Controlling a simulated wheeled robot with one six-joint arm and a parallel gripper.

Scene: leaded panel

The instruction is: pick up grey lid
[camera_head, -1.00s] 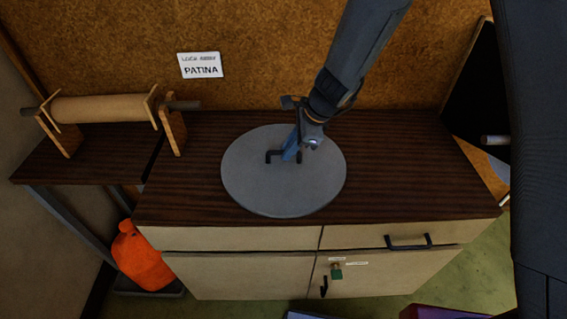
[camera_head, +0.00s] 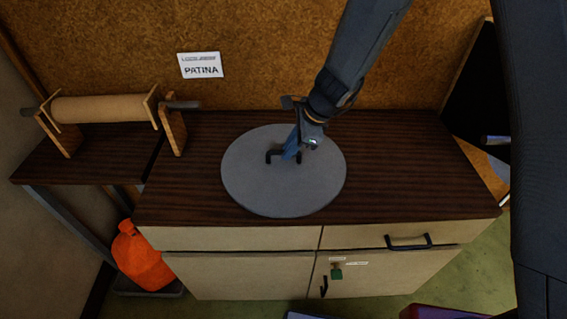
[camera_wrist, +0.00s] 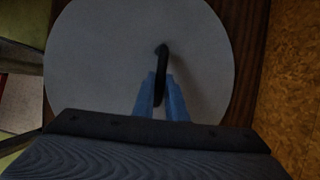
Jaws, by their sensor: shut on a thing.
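The grey lid (camera_head: 270,190) is a flat round disc lying on the dark wooden cabinet top, with a black bar handle (camera_head: 271,156) at its middle. My gripper (camera_head: 290,153) reaches down from above, and its blue fingers are shut on the handle. In the wrist view the lid (camera_wrist: 95,60) fills much of the picture. There the blue fingertips of my gripper (camera_wrist: 161,82) stand on either side of the black handle (camera_wrist: 162,55). The lid looks level; I cannot tell whether it touches the top all round.
The cabinet (camera_head: 400,180) has bare top to the right of the lid. A paper roll on a wooden stand (camera_head: 100,108) is at the left. A sign reading PATINA (camera_head: 201,65) hangs on the back wall. An orange jug (camera_head: 140,258) stands low at the left.

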